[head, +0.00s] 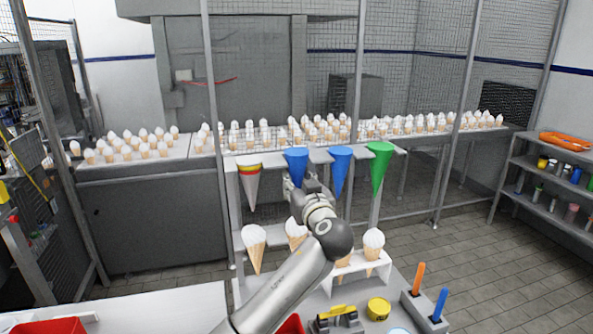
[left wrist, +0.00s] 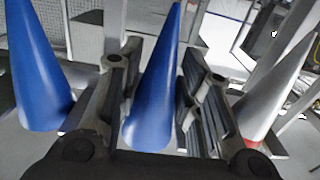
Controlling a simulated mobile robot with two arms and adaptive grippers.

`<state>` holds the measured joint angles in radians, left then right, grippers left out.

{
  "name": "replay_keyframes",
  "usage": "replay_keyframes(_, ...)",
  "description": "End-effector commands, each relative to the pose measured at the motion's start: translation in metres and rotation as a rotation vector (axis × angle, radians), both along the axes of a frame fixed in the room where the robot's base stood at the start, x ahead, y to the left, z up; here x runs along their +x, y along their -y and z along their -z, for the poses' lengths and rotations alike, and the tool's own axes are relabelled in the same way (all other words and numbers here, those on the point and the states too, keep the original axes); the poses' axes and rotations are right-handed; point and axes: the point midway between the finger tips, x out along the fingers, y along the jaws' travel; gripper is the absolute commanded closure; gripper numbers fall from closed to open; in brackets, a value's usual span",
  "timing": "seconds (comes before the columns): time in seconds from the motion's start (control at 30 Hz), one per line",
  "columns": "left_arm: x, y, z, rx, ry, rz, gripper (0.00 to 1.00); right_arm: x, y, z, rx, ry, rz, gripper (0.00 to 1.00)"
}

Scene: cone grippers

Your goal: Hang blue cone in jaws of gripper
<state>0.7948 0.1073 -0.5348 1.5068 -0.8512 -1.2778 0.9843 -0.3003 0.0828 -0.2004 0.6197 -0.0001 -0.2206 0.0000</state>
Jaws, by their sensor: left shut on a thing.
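My left gripper (head: 298,184) reaches up to the left blue cone (head: 296,163) on the upper white rack (head: 320,155). In the left wrist view the same blue cone (left wrist: 155,95) stands between the fingers of my left gripper (left wrist: 160,80), which is shut on it. The picture there is upside down, so its tip points up. In the head view the cone's wide end is up and its lower part is hidden by the gripper. A second blue cone (head: 341,168) hangs just to its right; it also shows in the left wrist view (left wrist: 38,75).
On the same rack, a silver cone with red and yellow bands (head: 251,188) hangs left and a green cone (head: 379,165) right. Ice cream cones (head: 254,244) stand in the lower rack below. A yellow roll (head: 378,308) and upright orange and blue sticks (head: 418,280) are in front.

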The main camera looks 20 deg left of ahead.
Motion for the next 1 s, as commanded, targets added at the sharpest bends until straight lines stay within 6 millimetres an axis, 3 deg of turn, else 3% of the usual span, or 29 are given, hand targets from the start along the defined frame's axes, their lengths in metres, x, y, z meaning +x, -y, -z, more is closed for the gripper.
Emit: replay_keyframes(1.0, -0.034, 0.024, 0.0, 0.001, 0.002, 0.001, 0.84, 0.0, -0.004, 0.003, 0.006, 0.001, 0.003, 0.6)
